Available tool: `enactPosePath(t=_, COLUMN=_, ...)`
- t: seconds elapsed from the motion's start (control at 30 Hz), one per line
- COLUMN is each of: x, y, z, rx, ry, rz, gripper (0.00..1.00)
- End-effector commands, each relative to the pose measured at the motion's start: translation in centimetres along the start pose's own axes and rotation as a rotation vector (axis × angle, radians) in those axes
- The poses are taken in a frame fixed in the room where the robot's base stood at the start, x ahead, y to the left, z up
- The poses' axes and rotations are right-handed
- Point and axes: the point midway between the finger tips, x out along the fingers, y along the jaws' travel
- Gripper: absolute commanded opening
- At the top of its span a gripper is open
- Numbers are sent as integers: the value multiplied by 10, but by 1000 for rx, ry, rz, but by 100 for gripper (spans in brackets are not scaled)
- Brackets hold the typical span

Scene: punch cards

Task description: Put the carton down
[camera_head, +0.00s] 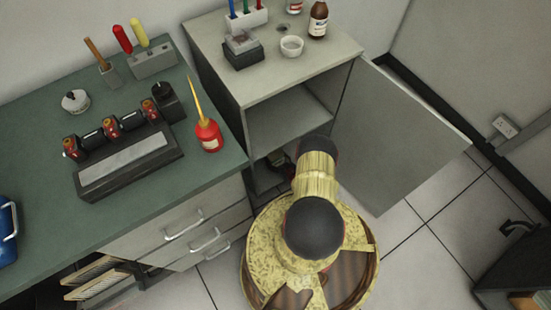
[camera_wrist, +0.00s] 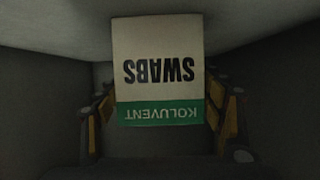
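The carton (camera_wrist: 158,72) is a cream box with a green band, lettered SWABS and KOLUVENT, and it appears upside down in the wrist view. My gripper (camera_wrist: 160,108) has one finger on each side of it and looks shut on the carton. The carton is inside a dim, grey-walled space. Whether its underside touches a surface cannot be told. In the head view my arm reaches into the open grey cabinet (camera_head: 222,58), below its inner shelf (camera_head: 285,122). The carton cannot be made out there, and my gripper is mostly hidden.
The cabinet door (camera_head: 395,135) stands open to the right of my arm. A brown bottle (camera_head: 318,20), a white bowl (camera_head: 291,46) and a dark box (camera_head: 242,54) stand on the cabinet top. A green-topped bench (camera_head: 195,172) with a red oil can (camera_head: 207,136) adjoins at left.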

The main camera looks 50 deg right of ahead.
Motion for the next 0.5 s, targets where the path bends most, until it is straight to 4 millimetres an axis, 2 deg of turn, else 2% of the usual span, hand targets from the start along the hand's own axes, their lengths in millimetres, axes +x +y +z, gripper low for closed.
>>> enactPosePath(t=0.27, x=0, y=0, z=0, rx=0, ry=0, rz=0, gripper=85)
enactPosePath(t=0.5, x=0, y=0, z=0, rx=0, ry=0, rz=0, gripper=86)
